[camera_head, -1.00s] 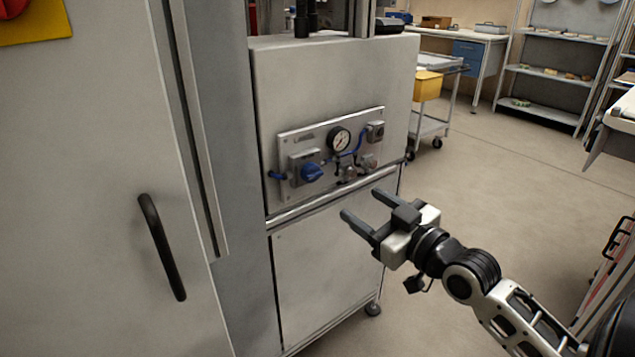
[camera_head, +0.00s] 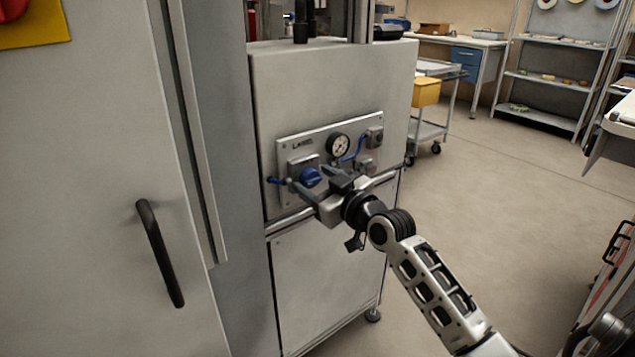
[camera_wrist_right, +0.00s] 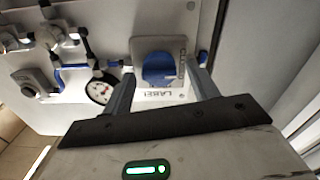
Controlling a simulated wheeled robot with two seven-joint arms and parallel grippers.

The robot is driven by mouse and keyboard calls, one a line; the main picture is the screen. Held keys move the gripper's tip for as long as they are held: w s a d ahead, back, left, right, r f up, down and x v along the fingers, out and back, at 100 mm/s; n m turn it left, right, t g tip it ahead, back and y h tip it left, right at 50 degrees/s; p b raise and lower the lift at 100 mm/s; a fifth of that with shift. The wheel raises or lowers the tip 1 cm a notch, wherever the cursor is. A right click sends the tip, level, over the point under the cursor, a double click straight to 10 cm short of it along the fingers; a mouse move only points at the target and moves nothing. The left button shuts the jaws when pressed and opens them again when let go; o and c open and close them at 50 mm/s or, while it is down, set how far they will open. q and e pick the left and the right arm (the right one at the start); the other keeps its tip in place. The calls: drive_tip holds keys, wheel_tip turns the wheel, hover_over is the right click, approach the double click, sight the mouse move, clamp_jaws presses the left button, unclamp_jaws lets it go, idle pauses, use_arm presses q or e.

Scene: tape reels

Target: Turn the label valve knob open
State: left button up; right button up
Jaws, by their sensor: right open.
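The blue label valve knob (camera_head: 310,177) sits on a grey block at the left of the silver valve panel (camera_head: 292,147), with "LABEL" lettering beside it. In the right wrist view the knob (camera_wrist_right: 158,69) lies between and just beyond the fingers. My right gripper (camera_head: 307,182) is open in front of the panel, its fingers at either side of the knob. In the right wrist view its fingers (camera_wrist_right: 160,90) are apart with nothing clamped; I cannot tell whether they touch the knob. My left gripper is not in view.
A pressure gauge (camera_head: 338,146) and blue tubing sit right of the knob. A silver rail (camera_head: 290,222) runs below the panel. A cabinet door with a black handle (camera_head: 160,253) stands at left. Floor on the right is open, with a cart (camera_head: 432,130) behind.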

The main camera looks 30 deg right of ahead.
drive_tip(key=shift+c, duration=0.3)
drive_tip(key=c, duration=0.9)
